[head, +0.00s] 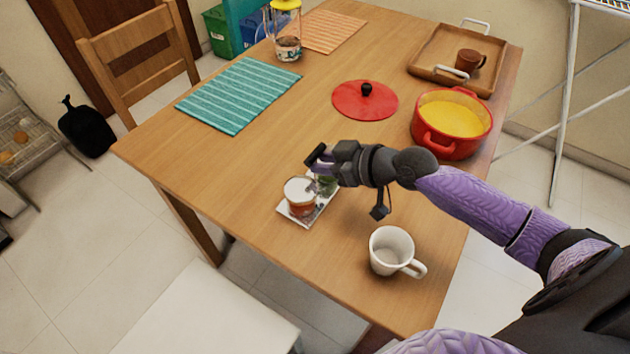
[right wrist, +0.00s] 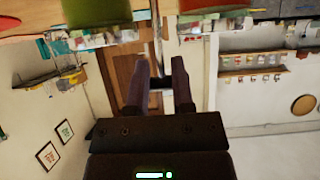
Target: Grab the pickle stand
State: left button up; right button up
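The pickle stand (head: 289,216) is a small white tray with a white-topped, reddish-brown jar (head: 301,197) and a green item (head: 327,184). It is near the table's left front edge. My right gripper (head: 316,160) is above its back part. In the right wrist view, a thin metal rod (right wrist: 157,35) runs between my right fingers (right wrist: 161,75). A grey bar at its end, seemingly the stand's handle, fills the gap between them. I cannot tell whether the tray touches the table. My left gripper is not in view.
A white mug (head: 391,251) stands near the front edge. A red pot (head: 452,150) with yellow food, a red lid (head: 365,100) and a wooden tray (head: 430,52) are behind. A teal mat (head: 240,95) lies left, near a glass jug (head: 287,30). The table's middle is clear.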

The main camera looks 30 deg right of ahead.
jog(key=b+x, duration=0.1)
jog(key=x, duration=0.3)
jog(key=shift+w+a+f, duration=0.1)
grip_shut()
dwell(1.2)
